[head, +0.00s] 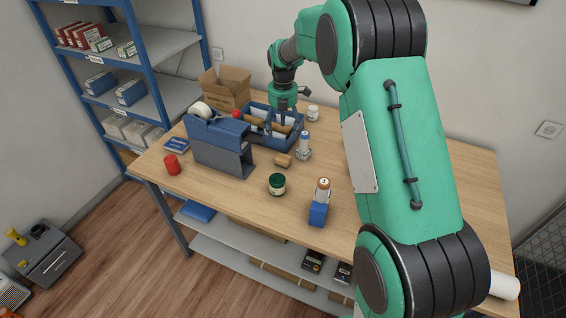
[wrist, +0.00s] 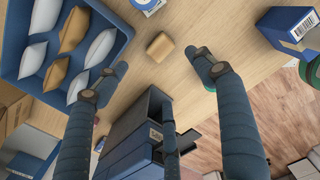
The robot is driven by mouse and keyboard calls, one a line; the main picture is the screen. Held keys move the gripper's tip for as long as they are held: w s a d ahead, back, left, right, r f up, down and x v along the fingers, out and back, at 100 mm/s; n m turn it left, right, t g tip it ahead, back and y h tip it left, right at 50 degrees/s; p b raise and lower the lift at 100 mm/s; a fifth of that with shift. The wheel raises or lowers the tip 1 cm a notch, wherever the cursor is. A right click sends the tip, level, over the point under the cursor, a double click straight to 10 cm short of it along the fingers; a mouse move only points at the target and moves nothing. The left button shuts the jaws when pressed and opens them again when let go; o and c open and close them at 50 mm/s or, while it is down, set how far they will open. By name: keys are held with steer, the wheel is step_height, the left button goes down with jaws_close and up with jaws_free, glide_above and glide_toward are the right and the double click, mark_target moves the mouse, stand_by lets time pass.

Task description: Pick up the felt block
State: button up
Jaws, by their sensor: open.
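A small tan block with rounded edges, which looks like the felt block (head: 283,160), lies on the wooden counter in front of the blue bin. It also shows in the wrist view (wrist: 160,46), near the top middle. My gripper (head: 284,106) is over the blue bin in the head view, behind and above the block. The block appears between and just beyond the fingertips there, apart from both.
The blue bin (wrist: 121,47) with several pouches stands beside the block. A grey-blue tape dispenser (head: 222,150) is left of it, a white-and-blue bottle (head: 303,148) close right.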

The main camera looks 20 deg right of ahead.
mark_target(283, 158)
steer(key=shift+w+d+f+n, duration=0.1)
steer(key=shift+w+f+n, duration=0.15)
steer(key=shift+f, duration=0.2)
steer(key=shift+w+d+f+n, duration=0.1)
steer(key=shift+w+f+n, duration=0.1)
steer(key=shift+f, duration=0.2)
steer(key=shift+f, duration=0.1)
step_height(283, 158, down, 8)
steer(key=shift+f+b, duration=0.2)
steer(key=shift+b, duration=0.7)
steer(key=shift+s+a+f+b, duration=0.15)
steer(key=shift+f+b, duration=0.1)
steer(key=shift+f, duration=0.4)
steer(key=shift+s+d+f+b, duration=0.1)
steer(key=shift+f+b, duration=0.15)
steer(key=shift+f, duration=0.45)
steer(key=shift+s+a+f+b, duration=0.15)
steer(key=shift+f+b, duration=0.1)
steer(key=shift+f, duration=0.4)
steer(key=shift+d+f, duration=0.1)
steer(key=shift+f, duration=0.5)
